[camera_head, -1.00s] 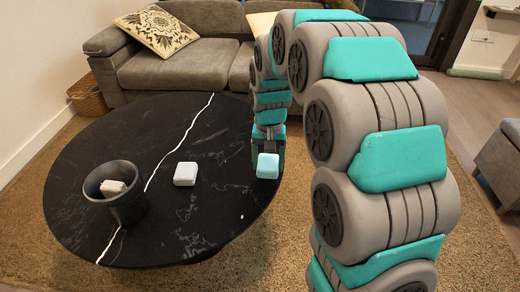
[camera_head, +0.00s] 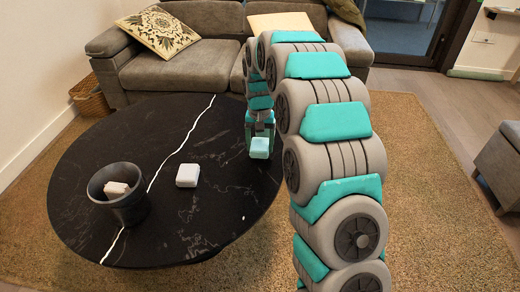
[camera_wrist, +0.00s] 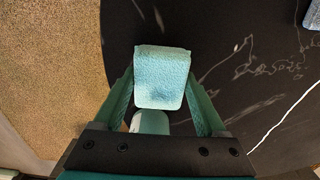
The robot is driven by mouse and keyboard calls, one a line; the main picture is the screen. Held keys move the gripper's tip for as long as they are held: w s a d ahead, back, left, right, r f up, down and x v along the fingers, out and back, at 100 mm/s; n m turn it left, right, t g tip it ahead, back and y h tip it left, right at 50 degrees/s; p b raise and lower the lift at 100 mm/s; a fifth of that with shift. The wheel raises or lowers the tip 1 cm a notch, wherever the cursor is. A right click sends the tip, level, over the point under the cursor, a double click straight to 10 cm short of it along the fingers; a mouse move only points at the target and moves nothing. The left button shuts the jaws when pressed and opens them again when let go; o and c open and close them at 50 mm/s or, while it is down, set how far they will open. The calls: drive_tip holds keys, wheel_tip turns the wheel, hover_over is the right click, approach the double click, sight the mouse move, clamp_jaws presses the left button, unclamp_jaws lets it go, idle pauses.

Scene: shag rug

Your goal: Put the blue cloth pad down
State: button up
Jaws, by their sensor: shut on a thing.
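The light blue cloth pad (camera_head: 260,148) is in my gripper (camera_head: 260,132), over the right part of the round black table (camera_head: 150,235). In the wrist view the pad (camera_wrist: 161,75) lies between the two fingers of my gripper (camera_wrist: 160,100), which are shut on it. The table's dark top shows beneath the pad, with the table's edge just to its left. I cannot tell whether the pad touches the table or hangs a little above it. A small pale piece below the pad in the wrist view is partly hidden.
A white block (camera_head: 187,175) lies mid-table. A dark cup (camera_head: 125,207) with a whitish block (camera_head: 117,189) in it stands at the left. The table between pad and white block is clear. A grey sofa (camera_head: 185,70) stands behind; tan rug (camera_head: 420,200) surrounds the table.

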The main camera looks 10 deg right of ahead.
drive_tip(key=shift+f, duration=1.15)
drive_tip(key=shift+f, duration=0.15)
drive_tip(key=o, duration=1.4)
